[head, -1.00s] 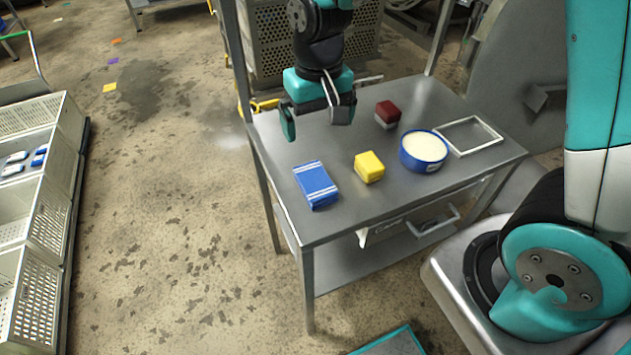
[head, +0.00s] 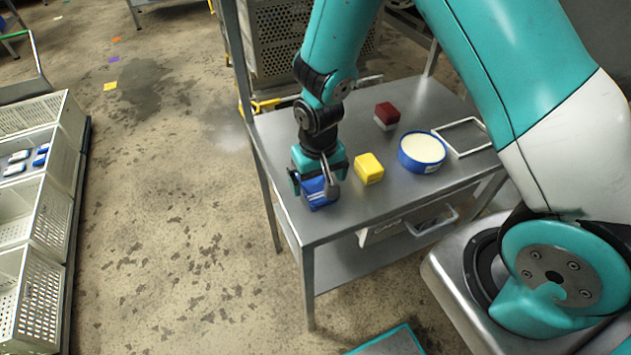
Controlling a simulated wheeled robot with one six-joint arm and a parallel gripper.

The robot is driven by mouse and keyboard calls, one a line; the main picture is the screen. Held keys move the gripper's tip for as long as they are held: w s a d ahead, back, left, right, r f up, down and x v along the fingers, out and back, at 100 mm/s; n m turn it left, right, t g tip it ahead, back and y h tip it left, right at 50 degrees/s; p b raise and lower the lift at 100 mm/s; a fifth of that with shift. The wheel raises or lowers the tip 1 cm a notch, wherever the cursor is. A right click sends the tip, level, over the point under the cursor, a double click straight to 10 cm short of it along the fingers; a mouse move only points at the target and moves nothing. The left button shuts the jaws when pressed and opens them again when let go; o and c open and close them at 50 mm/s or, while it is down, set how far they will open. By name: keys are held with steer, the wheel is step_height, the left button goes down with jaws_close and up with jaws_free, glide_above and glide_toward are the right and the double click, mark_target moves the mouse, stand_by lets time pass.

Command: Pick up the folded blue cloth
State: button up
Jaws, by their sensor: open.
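The gripper body hides the back part of the cloth. I cannot tell whether the fingers touch it.
A yellow block (head: 369,168) stands close to the right of my gripper. A blue tub with cream contents (head: 422,151), a red and white block (head: 387,115) and a white wire frame (head: 463,137) stand farther right. White crates (head: 33,217) stand at the far left.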

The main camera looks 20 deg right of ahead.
mark_target(318, 185)
steer(key=shift+f, duration=1.3)
steer(key=c, duration=1.1)
steer(key=shift+r, duration=0.1)
step_height(318, 185, up, 20)
steer(key=shift+f+b, duration=0.1)
steer(key=shift+b, duration=0.25)
steer(key=shift+o, duration=0.9)
